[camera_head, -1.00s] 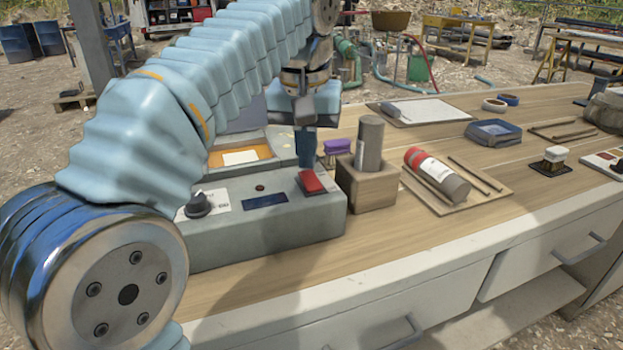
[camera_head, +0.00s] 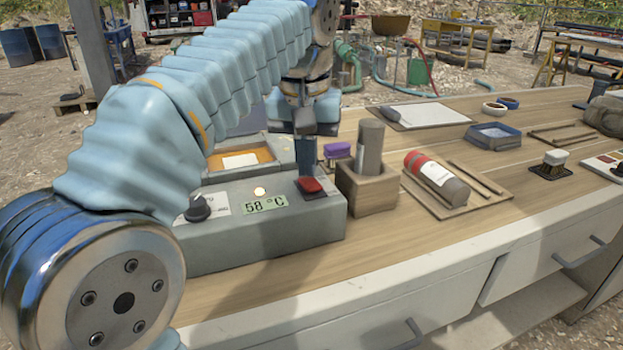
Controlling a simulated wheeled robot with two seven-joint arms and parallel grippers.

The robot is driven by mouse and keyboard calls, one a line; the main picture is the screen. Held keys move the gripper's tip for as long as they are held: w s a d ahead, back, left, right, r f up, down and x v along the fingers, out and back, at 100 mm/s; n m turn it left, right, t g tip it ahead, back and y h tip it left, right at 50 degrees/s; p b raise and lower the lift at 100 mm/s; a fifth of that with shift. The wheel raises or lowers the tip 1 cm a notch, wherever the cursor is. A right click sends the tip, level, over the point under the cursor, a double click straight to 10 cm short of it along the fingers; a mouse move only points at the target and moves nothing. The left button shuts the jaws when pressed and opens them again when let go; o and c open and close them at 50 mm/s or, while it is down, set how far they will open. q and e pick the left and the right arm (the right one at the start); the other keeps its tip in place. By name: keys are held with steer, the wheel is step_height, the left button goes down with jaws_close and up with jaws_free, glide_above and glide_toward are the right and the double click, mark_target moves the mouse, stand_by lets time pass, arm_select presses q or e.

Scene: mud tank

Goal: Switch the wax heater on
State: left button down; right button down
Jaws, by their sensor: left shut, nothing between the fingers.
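The wax heater (camera_head: 270,236) is a grey box at the left of the wooden bench. Its red rocker switch (camera_head: 309,186) is at the right of its top and is partly covered by my fingers. Its display (camera_head: 264,204) is lit and reads 58 °C, and the small round lamp (camera_head: 259,191) above it glows pale. A black knob (camera_head: 199,208) is at the left. My left gripper (camera_head: 306,172) is shut and empty, pointing down with its tips at the switch; I cannot tell whether they touch it. My right gripper is not in view.
A wooden block (camera_head: 366,190) holding a grey cylinder (camera_head: 369,147) stands just right of the heater. A purple-topped brush (camera_head: 338,150) is behind it. The bench front is clear.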

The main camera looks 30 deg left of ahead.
arm_select(q)
step_height(320, 180, up, 2)
steer(key=shift+r+p, duration=0.1)
steer(key=shift+p, duration=0.7)
steer(key=shift+r, duration=2.2)
